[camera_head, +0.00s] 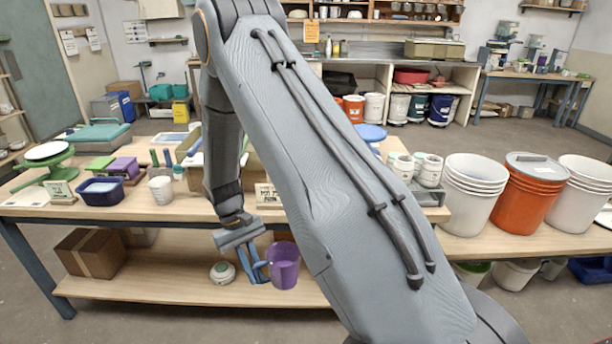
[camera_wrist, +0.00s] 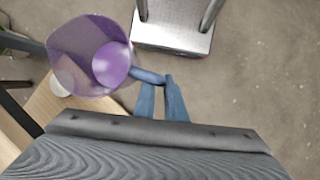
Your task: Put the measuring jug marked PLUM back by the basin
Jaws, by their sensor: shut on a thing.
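A purple see-through jug (camera_head: 283,266) hangs from my gripper (camera_head: 257,268) in front of the workbench, below its top and near the lower shelf. In the wrist view the jug (camera_wrist: 92,58) is at upper left with its open mouth showing. My gripper's blue fingers (camera_wrist: 158,82) are shut on its handle. No marking can be read on the jug. A dark blue basin (camera_head: 100,198) with pale contents stands on the workbench top at the left.
Beside the basin are a small sign (camera_head: 60,192), a white cup (camera_head: 161,190) and a purple block (camera_head: 124,168). The workbench top (camera_head: 195,210) has bare wood along its front edge. White and orange buckets (camera_head: 525,200) crowd the right. A round white-topped thing (camera_head: 222,271) sits on the lower shelf.

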